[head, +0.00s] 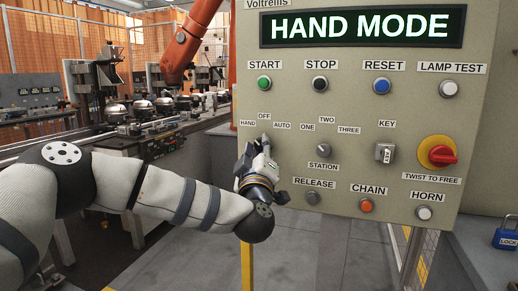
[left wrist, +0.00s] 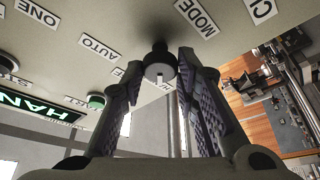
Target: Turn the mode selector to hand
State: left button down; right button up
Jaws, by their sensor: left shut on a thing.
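The mode selector (left wrist: 159,60) is a dark round knob on the beige panel, seen in the left wrist view between my left gripper's two fingers. A small pale mark shows on its face. In the head view the gripper hides most of it, below the labels HAND, OFF and AUTO. My left gripper (head: 263,151) is at the panel's left side, shut on the selector; its fingers also show in the left wrist view (left wrist: 159,75). The panel display (head: 361,26) reads HAND MODE in lit letters. My right gripper is not in view.
The station selector (head: 323,151) and release button (head: 312,198) lie close right of my gripper. The key switch (head: 385,153) and red emergency stop (head: 439,154) are further right. A conveyor with compressors (head: 163,105) and an orange robot arm (head: 187,43) stand behind.

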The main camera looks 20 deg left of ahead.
pick_arm(q)
jog(key=c, duration=1.3)
grip_release()
jog(key=v, duration=1.2)
